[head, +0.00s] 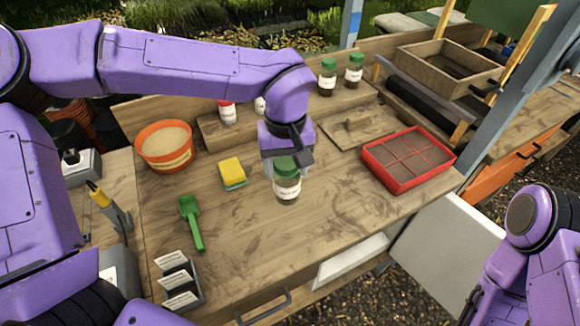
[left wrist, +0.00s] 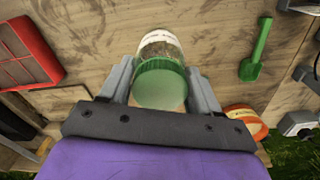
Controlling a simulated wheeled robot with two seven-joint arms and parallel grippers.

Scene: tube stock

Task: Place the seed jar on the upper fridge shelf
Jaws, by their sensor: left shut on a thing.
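The seed jar (head: 287,188) is a clear jar with a green lid, a white label and dark contents. My left gripper (head: 286,170) is shut on it from above, near the lid. In the left wrist view the jar (left wrist: 160,48) sits between the two grey fingers of the gripper (left wrist: 160,82). The jar is upright over the bench; I cannot tell whether its base touches the wood. A white panel (head: 447,243), which looks like an open fridge door, stands below the bench's front right. The fridge shelves are hidden. My right gripper is out of view.
On the bench (head: 330,225) are a red seed tray (head: 408,160), green scoop (head: 193,222), sponge (head: 232,172), orange tub (head: 165,146) and label rack (head: 178,280). Two green-lidded jars (head: 327,77) (head: 354,70) stand on the back ledge. The bench's front middle is clear.

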